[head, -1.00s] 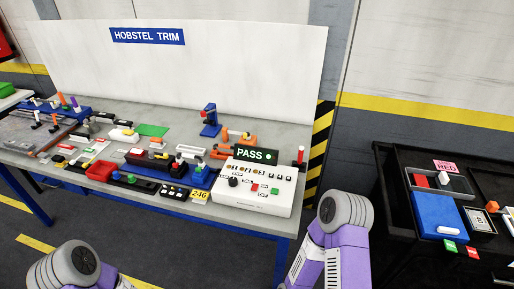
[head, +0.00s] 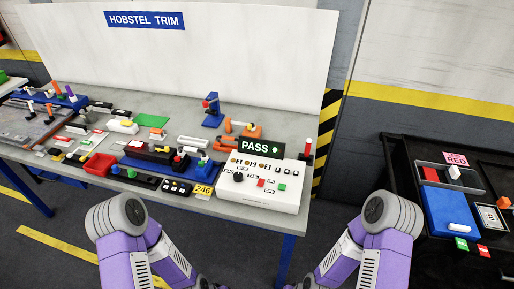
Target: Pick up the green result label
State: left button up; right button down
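A small green label (head: 461,243) with a white mark sits at the front edge of the black cart on the right, left of a similar red label (head: 483,250). Neither visible arm part touches the green label.
The cart carries a blue block (head: 450,212), a grey tray (head: 480,187) and a pink RED card (head: 456,159). The grey bench (head: 215,105) holds many tools and parts, including a red bin (head: 99,165). Floor shows between bench and cart.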

aim_at(84, 142)
jog(key=u, duration=0.55)
jog(key=k, duration=0.65)
jog(key=u, duration=1.25)
jog(key=i, duration=1.6)
jog(key=z, duration=0.8)
